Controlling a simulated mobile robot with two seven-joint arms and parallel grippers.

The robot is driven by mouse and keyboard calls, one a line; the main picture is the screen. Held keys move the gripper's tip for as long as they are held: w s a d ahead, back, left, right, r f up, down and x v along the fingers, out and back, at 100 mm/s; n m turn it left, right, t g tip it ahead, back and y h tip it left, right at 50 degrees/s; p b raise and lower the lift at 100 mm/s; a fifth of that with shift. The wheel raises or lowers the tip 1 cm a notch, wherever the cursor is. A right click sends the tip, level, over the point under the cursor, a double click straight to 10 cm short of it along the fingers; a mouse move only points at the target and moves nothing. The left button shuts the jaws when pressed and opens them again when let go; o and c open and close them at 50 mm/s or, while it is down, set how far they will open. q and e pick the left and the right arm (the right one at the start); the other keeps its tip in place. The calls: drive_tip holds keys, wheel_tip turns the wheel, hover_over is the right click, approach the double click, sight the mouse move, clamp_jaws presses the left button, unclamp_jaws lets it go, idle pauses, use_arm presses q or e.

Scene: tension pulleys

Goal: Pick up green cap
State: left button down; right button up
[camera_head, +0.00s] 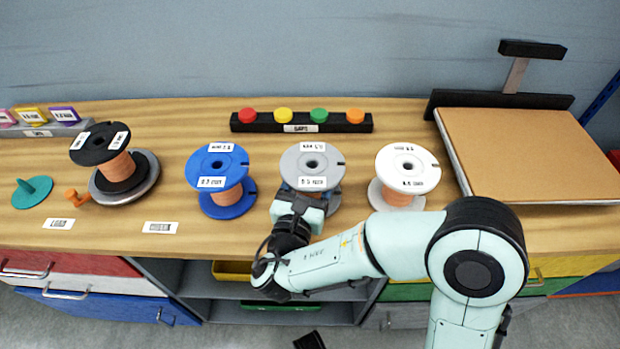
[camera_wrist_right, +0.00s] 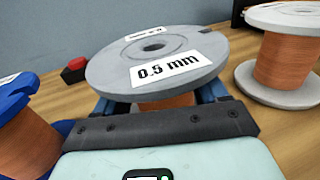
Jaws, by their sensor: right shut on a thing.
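The green cap (camera_head: 318,115) sits on the black cap rack (camera_head: 270,125) at the back of the table, between a yellow and an orange cap. My right gripper (camera_head: 306,193) is well in front of the rack, at the grey spool (camera_head: 312,160). It is shut on that spool's copper-wound core, just below the top flange. The wrist view shows the spool's "0.5 mm" label (camera_wrist_right: 165,69) and a blue finger on each side of the core. The spool hides part of the fingers. The green cap is not visible in the wrist view. My left gripper is not in view.
A blue spool (camera_head: 218,168) and a white spool (camera_head: 407,166) flank the grey one closely. A black spool (camera_head: 99,143) stands further left, near a teal disc (camera_head: 32,191) and an orange peg (camera_head: 76,197). A brown board (camera_head: 530,150) fills the right.

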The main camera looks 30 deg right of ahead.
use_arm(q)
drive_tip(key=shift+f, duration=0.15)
use_arm(e)
drive_tip(key=shift+f, duration=0.1)
drive_tip(key=o, duration=1.7)
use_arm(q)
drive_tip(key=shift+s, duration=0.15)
use_arm(e)
drive_tip(key=shift+s+a, duration=0.1)
drive_tip(key=shift+a, duration=0.1)
drive_tip(key=p+v, duration=0.1)
drive_tip(key=v, duration=0.9)
drive_tip(key=shift+s+a, duration=0.3)
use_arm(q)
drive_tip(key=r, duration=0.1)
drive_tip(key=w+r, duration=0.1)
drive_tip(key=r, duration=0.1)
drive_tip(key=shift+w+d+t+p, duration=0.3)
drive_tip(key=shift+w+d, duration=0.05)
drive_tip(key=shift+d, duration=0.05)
use_arm(e)
drive_tip(key=shift+s+a, duration=0.25)
drive_tip(key=shift+s, duration=0.1)
